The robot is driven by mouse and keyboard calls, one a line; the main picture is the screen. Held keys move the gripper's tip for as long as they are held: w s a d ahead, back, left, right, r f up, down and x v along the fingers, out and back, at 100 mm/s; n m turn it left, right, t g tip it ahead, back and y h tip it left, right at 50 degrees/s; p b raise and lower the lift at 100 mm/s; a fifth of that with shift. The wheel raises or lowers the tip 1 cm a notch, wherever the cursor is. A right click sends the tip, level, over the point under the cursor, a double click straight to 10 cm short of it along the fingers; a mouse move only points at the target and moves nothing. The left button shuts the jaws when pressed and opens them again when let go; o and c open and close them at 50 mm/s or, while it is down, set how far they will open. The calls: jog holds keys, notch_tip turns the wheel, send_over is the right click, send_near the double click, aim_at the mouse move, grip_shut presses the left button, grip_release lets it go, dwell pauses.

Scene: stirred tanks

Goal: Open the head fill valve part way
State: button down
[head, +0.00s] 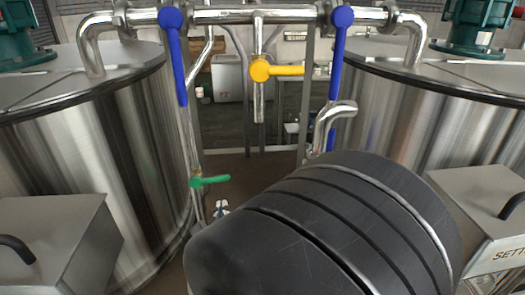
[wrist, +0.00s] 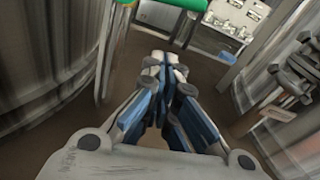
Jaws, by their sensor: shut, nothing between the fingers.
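No label in view tells which handle is the head fill valve. In the head view two blue lever handles (head: 173,55) and (head: 338,60) hang down from the upper pipe. A yellow handle (head: 282,70) lies level on the short middle pipe, pointing right. A green handle (head: 210,181) lies about level on the lower left pipe, pointing right. My gripper (head: 222,207) shows just below the green handle, mostly hidden by my dark arm. In the wrist view my gripper (wrist: 164,58) is shut and empty, with the green handle (wrist: 186,4) beyond its tips.
Large steel tanks (head: 95,130) and (head: 440,110) stand left and right, with a gap between. A steel box (head: 55,235) stands front left; another (head: 485,215), lettered "SETT", stands front right. A bent steel pipe (head: 335,120) is right of the gap. Brown floor shows below.

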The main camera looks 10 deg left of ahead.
aim_at(214, 180)
jog(key=w+r, duration=0.1)
jog(key=w+a+r, duration=0.1)
jog(key=w+r, duration=0.1)
jog(key=shift+a+r, duration=0.1)
jog(key=shift+r, duration=0.1)
jog(key=shift+s, duration=0.1)
dwell(0.3)
